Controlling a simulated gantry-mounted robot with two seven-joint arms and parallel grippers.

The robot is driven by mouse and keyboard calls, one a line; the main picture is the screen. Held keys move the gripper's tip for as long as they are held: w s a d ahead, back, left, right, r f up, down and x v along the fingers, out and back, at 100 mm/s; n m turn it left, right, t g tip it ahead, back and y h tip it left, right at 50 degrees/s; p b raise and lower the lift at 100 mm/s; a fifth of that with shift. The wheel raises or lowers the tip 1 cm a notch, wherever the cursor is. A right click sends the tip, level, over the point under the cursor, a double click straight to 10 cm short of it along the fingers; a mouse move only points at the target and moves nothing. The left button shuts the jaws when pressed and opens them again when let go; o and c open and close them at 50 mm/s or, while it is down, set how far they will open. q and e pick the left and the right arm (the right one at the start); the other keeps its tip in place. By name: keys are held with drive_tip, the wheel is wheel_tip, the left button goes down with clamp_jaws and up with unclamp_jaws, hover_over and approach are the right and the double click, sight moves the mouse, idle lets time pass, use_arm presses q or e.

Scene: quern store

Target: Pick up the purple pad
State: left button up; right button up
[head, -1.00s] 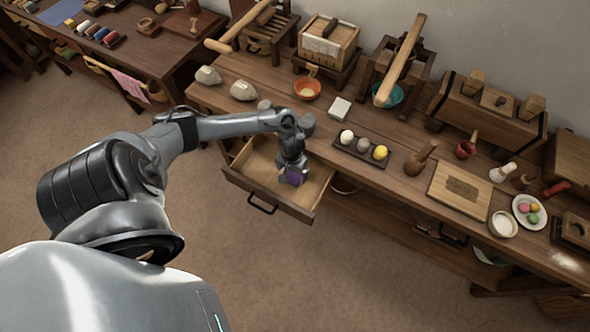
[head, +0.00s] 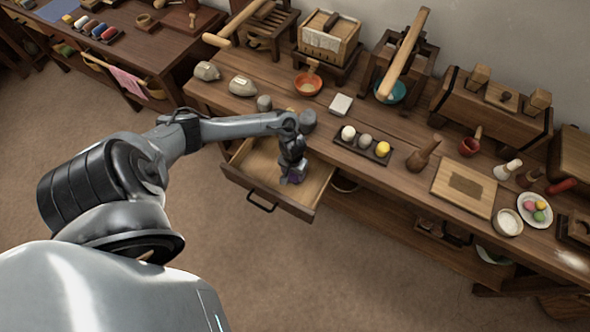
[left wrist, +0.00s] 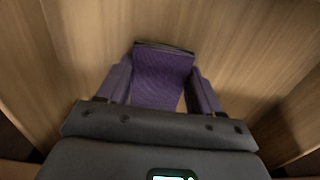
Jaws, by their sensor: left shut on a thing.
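The purple pad (left wrist: 162,75) shows between the two fingers of my left gripper (left wrist: 160,90) in the left wrist view. The gripper is shut on it, with a finger at each side. In the head view my left gripper (head: 292,180) is inside the open drawer (head: 250,189), and only a little purple of the pad shows at its fingertips. Whether the pad touches the drawer floor I cannot tell. My right gripper is not in view.
The drawer walls stand close around the gripper. Open floor (head: 200,260) lies in front.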

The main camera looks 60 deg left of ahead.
sight(293, 174)
use_arm(q)
drive_tip(key=shift+r, duration=0.15)
drive_tip(key=shift+r+p, duration=0.45)
drive_tip(key=shift+r, duration=0.1)
wheel_tip(293, 174, up, 17)
drive_tip(key=p, duration=0.8)
drive_tip(key=shift+f, duration=0.2)
